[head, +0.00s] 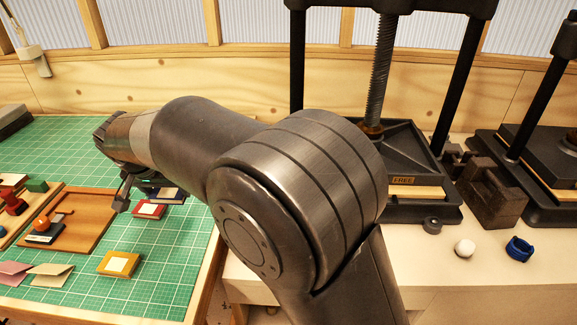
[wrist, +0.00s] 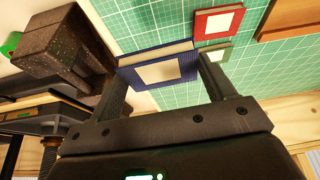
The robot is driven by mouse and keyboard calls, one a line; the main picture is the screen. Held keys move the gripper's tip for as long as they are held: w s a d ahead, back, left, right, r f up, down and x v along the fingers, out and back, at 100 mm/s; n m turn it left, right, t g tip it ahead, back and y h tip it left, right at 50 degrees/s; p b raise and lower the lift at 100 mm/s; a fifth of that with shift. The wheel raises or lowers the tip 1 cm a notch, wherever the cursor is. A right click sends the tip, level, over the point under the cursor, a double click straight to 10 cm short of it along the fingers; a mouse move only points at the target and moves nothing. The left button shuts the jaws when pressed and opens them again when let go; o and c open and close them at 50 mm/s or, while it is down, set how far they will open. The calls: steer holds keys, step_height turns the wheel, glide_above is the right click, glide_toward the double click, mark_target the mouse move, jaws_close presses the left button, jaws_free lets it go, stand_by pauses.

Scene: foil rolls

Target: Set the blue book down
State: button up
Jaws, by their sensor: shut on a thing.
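The blue book (wrist: 158,72) has a pale label and sits between the two fingers of my gripper (wrist: 160,80) in the wrist view. The fingers are shut on its two ends. My arm hides much of the grip. I cannot tell whether the book touches the mat.
A red book (head: 150,209) lies close by, and a yellow book (head: 118,263) lies nearer the front. A green book (wrist: 215,53) shows beside the red one in the wrist view. A wooden tray (head: 88,240) is at left. A press (head: 410,170) stands right.

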steer(key=w+d, duration=0.5)
steer(key=d, duration=0.9)
steer(key=w+d+r, duration=0.1)
steer(key=w+d, duration=0.3)
steer(key=d, duration=1)
steer(key=w+d, duration=0.5)
steer(key=d, duration=0.9)
steer(key=s+d+f+m+g+h, duration=0.1)
steer(key=s+d+m, duration=0.25)
steer(key=d, duration=1.15)
steer(key=s+d+f+m+h, duration=0.15)
steer(key=d+m, duration=0.25)
steer(key=d, duration=1.1)
steer(key=s+d+m+g+h, duration=0.1)
steer(key=s+d+m, duration=0.2)
steer(key=d, duration=1.3)
steer(key=s+d+f+m+g+h, duration=0.15)
steer(key=s+d+m, duration=0.25)
steer(key=s+d, duration=0.6)
steer(key=s+d+f+m+g, duration=0.15)
steer(key=s+d+m, duration=0.25)
steer(key=s+d, duration=0.55)
glide_above(573, 252)
steer(key=a, duration=0.2)
steer(key=shift+t, duration=0.3)
steer(key=f, duration=0.7)
steer(key=shift+s+d+f, duration=0.1)
steer(key=shift+d+f, duration=0.15)
steer(key=shift+f, duration=2.05)
